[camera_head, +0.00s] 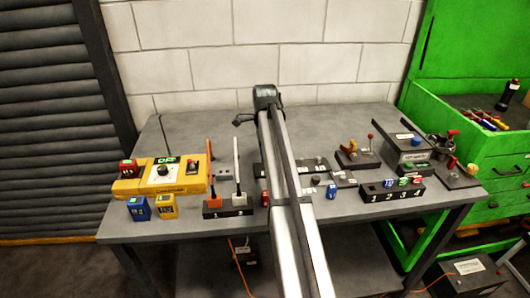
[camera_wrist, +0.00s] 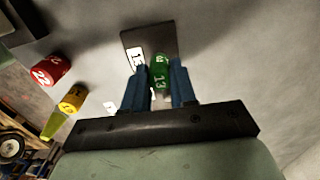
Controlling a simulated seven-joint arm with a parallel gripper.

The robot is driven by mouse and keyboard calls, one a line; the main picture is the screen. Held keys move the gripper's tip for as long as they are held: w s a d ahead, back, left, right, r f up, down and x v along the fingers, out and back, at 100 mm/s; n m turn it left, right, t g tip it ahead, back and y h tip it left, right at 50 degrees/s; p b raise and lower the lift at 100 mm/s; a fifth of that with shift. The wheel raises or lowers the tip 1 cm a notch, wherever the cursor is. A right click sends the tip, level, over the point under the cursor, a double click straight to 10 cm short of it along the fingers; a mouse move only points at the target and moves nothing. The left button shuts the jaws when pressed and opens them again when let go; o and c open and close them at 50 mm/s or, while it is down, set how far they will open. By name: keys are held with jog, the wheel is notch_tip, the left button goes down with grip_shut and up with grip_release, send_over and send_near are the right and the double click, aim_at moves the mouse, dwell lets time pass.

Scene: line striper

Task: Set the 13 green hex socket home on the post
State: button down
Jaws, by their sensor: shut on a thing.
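In the wrist view, my gripper (camera_wrist: 158,80) is shut on the green socket (camera_wrist: 160,72), marked 13, between its two blue fingers. Beyond the socket's far end lies a dark plate (camera_wrist: 165,36) with a white label, partly covered by the socket and fingers. The socket overlaps the plate in this view; I cannot tell whether it touches it. No post shows clearly; it may be hidden behind the socket. In the head view, my arm blocks the middle of the bench, and the held socket cannot be made out.
A red socket (camera_wrist: 51,70) marked 22 and a yellow socket (camera_wrist: 72,99) are left of my gripper. On the grey bench (camera_head: 190,255) stand a yellow control box (camera_head: 130,187), a two-lever block (camera_head: 228,212) and a numbered rack (camera_head: 392,195). The back left of the bench is clear.

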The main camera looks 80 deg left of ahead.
jog(key=shift+f, duration=0.85)
jog(key=c, duration=0.5)
grip_release()
jog(key=shift+r, duration=0.1)
jog(key=shift+r, duration=3.45)
